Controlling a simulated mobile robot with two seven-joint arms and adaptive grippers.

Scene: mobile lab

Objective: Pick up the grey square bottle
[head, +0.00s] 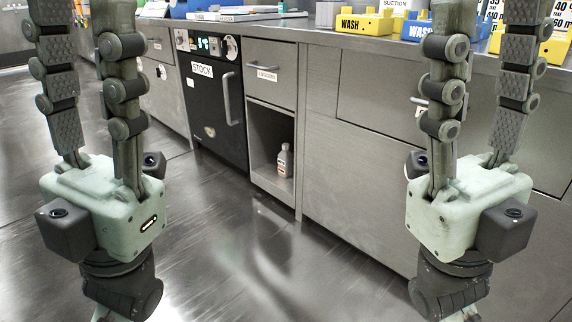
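A small pale grey bottle (283,160) with a label stands upright in an open compartment (258,169) under a drawer, near the middle of the head view. It looks like the square bottle, though it is small and its exact shape is hard to tell. My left gripper (82,22) is at the left, its fingers pointing up and spread apart with nothing between them. My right gripper (482,22) is at the right, also with spread, empty fingers. The tips of both run to the top edge of the picture. Both grippers are well apart from the bottle.
A metal counter (310,40) runs across the back, with yellow WASH bins (364,22) and a blue bin (417,27) on it. A black STOCK cabinet (212,105) stands left of the compartment. Grey panels lie to its right. The floor (250,260) in front is clear.

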